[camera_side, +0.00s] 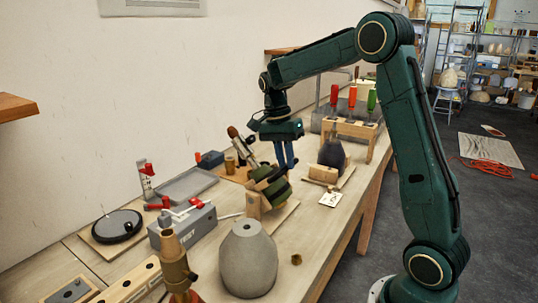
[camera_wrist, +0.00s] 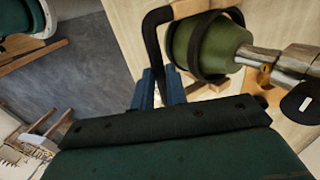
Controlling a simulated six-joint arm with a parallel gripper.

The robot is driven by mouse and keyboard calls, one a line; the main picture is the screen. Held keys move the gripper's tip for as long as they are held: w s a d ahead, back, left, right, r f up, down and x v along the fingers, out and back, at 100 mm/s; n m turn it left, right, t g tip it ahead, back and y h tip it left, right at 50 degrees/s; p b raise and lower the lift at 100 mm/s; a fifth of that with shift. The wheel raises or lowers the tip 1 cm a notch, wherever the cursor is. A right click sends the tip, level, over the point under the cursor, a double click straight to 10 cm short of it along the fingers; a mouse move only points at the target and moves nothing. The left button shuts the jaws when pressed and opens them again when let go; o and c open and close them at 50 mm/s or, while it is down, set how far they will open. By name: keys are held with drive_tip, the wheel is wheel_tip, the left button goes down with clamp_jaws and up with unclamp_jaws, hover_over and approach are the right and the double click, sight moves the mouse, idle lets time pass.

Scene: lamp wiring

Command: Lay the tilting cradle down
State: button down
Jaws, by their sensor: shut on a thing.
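The tilting cradle (camera_side: 254,204) stands mid-bench, a pale wooden frame with black straps around a green lamp body (camera_side: 270,188). The body is tilted, its metal neck (camera_side: 241,142) pointing up and left in the side view. In the wrist view the green body (camera_wrist: 200,45) lies under black bands, with a bent black handle (camera_wrist: 152,35) at its left. My gripper (camera_side: 287,164) is at the cradle's upper right side. In the wrist view its blue fingers (camera_wrist: 160,88) are shut on the handle; the exact contact is partly hidden by the gripper body.
A grey rounded vase-like body (camera_side: 247,260) stands in front of the cradle. A grey tester box (camera_side: 182,225) and a grey tray (camera_side: 187,186) are to the left. A dark bottle-shaped lamp (camera_side: 332,152) and a screwdriver rack (camera_side: 350,130) stand behind right. A white card (camera_side: 330,199) lies near the bench edge.

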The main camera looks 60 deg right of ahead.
sight(252, 143)
drive_tip(key=shift+w+a+r, duration=0.1)
drive_tip(key=shift+w, duration=1.95)
drive_tip(key=shift+w+f, duration=0.15)
drive_tip(key=shift+w, duration=1.25)
drive_tip(key=shift+w+f, duration=0.15)
drive_tip(key=shift+w, duration=1.25)
drive_tip(key=c, duration=2.1)
unclamp_jaws()
drive_tip(key=o, duration=0.8)
drive_tip(key=shift+w, duration=0.15)
drive_tip(key=shift+f, duration=0.1)
drive_tip(key=shift+s, duration=0.2)
drive_tip(key=shift+c, duration=0.4)
